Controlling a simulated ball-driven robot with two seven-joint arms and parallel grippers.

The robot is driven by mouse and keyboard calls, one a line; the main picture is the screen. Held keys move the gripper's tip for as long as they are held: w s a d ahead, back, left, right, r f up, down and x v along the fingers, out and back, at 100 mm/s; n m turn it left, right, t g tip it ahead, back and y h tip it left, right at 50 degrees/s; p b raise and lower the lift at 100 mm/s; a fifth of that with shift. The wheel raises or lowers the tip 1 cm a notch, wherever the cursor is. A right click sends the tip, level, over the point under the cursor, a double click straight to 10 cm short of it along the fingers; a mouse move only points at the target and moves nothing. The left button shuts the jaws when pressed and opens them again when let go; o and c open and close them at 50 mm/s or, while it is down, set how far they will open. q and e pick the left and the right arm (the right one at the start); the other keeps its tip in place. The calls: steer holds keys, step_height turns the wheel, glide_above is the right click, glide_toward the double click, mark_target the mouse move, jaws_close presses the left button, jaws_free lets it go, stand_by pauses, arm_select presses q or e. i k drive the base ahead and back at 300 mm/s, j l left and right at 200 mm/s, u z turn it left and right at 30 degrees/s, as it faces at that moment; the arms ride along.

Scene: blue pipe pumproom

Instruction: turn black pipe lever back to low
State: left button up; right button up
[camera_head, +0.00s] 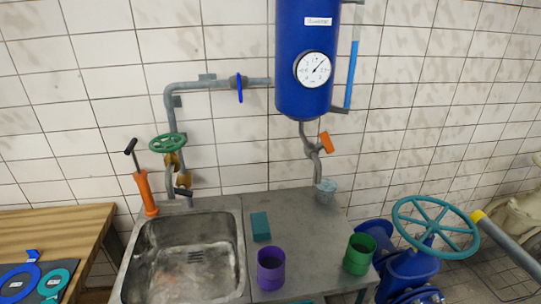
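A small black lever (183,192) sits low on the grey pipe behind the sink, just below a brass-coloured fitting (181,178). It appears to lie roughly level, but it is too small to tell its exact setting. The grey pipe (170,108) rises from there, bends right and runs to the blue tank (305,60). Neither of my grippers shows in this view, and nothing is seen touching the lever.
A green handwheel (167,142) is above the lever. An orange hand pump (146,193) stands left of it. The steel sink (130,268) lies in front. A purple cup (271,269), green cup (359,254) and teal block (261,226) stand on the counter. A teal wheel (435,224) is at right.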

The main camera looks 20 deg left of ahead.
mark_target(181, 191)
steer(key=u, duration=1.4)
